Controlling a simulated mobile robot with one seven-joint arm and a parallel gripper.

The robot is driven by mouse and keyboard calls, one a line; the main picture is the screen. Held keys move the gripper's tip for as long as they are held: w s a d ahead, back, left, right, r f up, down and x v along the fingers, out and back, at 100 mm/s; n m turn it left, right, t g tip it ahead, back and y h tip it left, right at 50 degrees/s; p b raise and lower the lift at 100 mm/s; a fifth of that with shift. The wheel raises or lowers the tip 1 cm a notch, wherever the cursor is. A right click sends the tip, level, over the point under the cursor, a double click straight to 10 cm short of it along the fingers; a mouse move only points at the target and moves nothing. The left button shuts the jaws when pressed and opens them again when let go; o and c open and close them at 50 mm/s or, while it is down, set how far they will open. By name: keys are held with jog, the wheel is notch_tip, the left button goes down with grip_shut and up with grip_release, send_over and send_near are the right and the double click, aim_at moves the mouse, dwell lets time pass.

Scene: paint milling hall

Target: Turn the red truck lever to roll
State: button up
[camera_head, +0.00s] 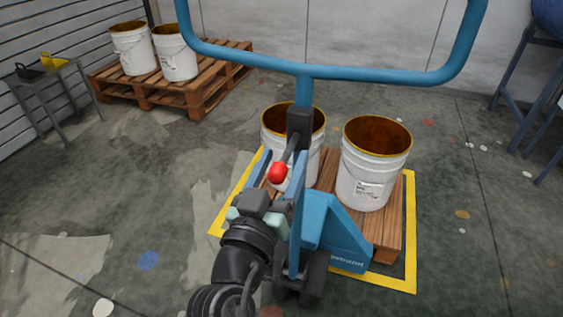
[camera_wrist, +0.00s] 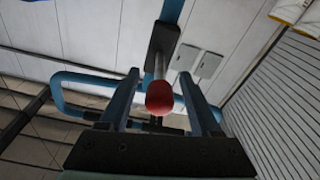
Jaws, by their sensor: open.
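The red knob (camera_head: 278,173) is the end of a short grey lever that comes out of a dark block (camera_head: 300,124) on the blue pallet truck's handle column. My gripper (camera_head: 284,156) is open, with its body below the knob and its two blue fingers pointing up on either side. In the wrist view, the red knob (camera_wrist: 160,97) sits between the fingers of my gripper (camera_wrist: 160,76), with a visible gap on each side. The lever runs from the knob up to the dark block (camera_wrist: 163,38). I cannot tell how deep the knob sits between the fingers.
The truck's blue handle loop (camera_head: 330,72) spans above. White buckets (camera_head: 372,185) stand on a wooden pallet (camera_head: 387,232) inside a yellow floor frame (camera_head: 411,255). Another pallet (camera_head: 197,98) with two buckets is at back left, beside a small table (camera_head: 45,72).

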jog(key=shift+s, duration=0.1)
jog(key=b+v, duration=0.1)
jog(key=v, duration=1.1)
jog(key=shift+s+b, duration=0.4)
jog(key=shift+a, duration=0.1)
